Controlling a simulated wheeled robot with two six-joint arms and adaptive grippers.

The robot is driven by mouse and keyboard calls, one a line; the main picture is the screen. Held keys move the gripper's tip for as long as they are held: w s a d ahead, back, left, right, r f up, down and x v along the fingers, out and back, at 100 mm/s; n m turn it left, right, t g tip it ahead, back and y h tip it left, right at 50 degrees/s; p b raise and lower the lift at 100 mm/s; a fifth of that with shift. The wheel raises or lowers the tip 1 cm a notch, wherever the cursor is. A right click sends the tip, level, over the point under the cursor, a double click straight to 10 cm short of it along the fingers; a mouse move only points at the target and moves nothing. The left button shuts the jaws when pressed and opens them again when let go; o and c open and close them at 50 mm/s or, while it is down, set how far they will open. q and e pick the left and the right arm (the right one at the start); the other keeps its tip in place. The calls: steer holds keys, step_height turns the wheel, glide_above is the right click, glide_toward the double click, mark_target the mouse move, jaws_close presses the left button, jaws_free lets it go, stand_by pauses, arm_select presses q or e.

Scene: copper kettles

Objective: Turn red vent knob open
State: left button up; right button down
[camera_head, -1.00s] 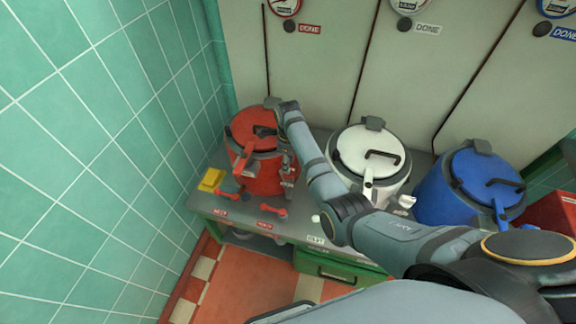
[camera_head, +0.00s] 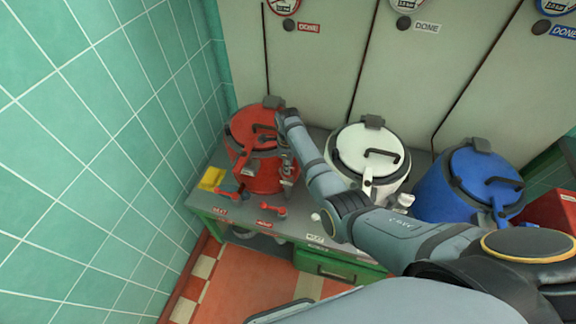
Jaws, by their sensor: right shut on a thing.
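The red kettle (camera_head: 262,172) stands at the left end of the grey counter, its lid shut under a dark clamp ring. My right arm reaches across the counter from the lower right. My left gripper is not in view.
A white kettle (camera_head: 358,152) and a blue kettle (camera_head: 455,190) stand to the right. Red levers (camera_head: 272,210) and a yellow block (camera_head: 211,179) are at the counter's front left. A green tiled wall (camera_head: 100,150) closes the left side.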

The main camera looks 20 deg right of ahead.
steer(key=shift+r+n+p, duration=0.15)
steer(key=shift+n+p, duration=0.75)
steer(key=shift+n, duration=0.4)
steer(key=n+p, duration=0.2)
steer(key=n, duration=0.3)
steer(key=n+p, duration=0.1)
steer(key=n, duration=0.4)
steer(key=n+p, duration=0.1)
steer(key=n, duration=0.4)
steer(key=shift+n, duration=0.3)
steer(key=c, duration=1.3)
jaws_free()
